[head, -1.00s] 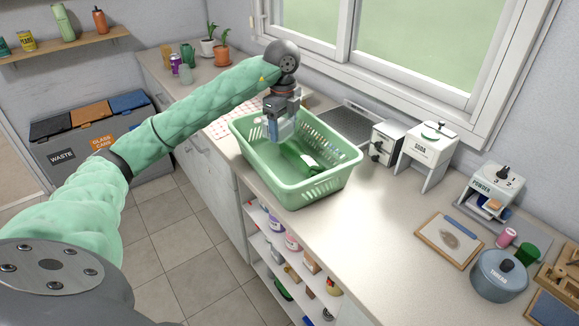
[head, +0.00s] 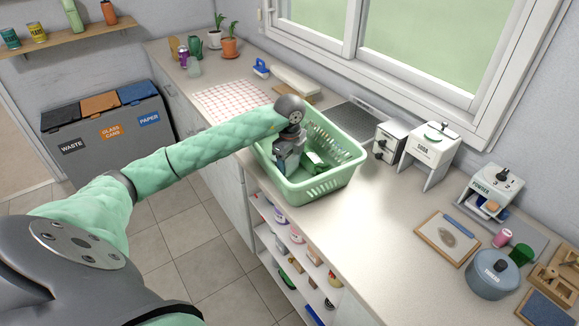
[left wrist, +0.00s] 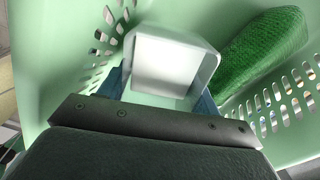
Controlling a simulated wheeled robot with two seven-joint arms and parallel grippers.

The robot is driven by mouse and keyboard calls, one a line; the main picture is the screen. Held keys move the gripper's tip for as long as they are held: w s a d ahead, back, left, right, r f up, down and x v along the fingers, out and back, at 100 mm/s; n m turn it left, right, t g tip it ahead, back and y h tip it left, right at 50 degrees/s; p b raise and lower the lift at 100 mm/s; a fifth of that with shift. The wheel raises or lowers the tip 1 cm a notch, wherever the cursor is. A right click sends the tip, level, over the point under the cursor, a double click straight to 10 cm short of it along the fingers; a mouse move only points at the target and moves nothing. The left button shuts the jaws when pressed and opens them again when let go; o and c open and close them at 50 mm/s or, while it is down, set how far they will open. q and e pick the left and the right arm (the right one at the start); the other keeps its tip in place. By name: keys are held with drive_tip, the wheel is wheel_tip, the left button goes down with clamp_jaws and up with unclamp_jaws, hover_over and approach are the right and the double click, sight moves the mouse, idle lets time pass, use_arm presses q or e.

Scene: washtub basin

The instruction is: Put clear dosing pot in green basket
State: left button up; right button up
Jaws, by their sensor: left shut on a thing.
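The green basket (head: 322,187) stands on the counter near its front edge. My left gripper (head: 281,166) reaches down inside the basket at its left end. It is shut on the clear dosing pot (left wrist: 168,62), a pale square cup that shows between the fingers in the left wrist view. The basket's slotted wall (left wrist: 85,60) surrounds the pot there. In the head view the gripper and arm mostly hide the pot. I cannot tell whether the pot touches the basket floor. My right gripper is not in view.
A green textured thing (left wrist: 262,48) lies in the basket beside the pot. A soda dispenser (head: 431,143) and a blue pot (head: 493,276) stand further right. The counter right of the basket (head: 370,215) is clear.

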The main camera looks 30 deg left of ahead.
use_arm(q)
drive_tip(key=shift+f+p, duration=0.45)
drive_tip(key=shift+f, duration=0.95)
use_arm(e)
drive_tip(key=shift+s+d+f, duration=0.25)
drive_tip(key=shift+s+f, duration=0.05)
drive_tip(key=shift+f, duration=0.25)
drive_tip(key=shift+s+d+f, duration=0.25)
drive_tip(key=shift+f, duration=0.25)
use_arm(q)
drive_tip(key=shift+f, duration=0.1)
drive_tip(key=o, duration=0.7)
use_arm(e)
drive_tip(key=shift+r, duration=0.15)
use_arm(q)
drive_tip(key=shift+r, duration=0.35)
drive_tip(key=shift+r+b, duration=0.7)
drive_tip(key=shift+r, duration=0.1)
wheel_tip(320, 180, up, 10)
drive_tip(key=b, duration=0.3)
drive_tip(key=shift+b, duration=0.35)
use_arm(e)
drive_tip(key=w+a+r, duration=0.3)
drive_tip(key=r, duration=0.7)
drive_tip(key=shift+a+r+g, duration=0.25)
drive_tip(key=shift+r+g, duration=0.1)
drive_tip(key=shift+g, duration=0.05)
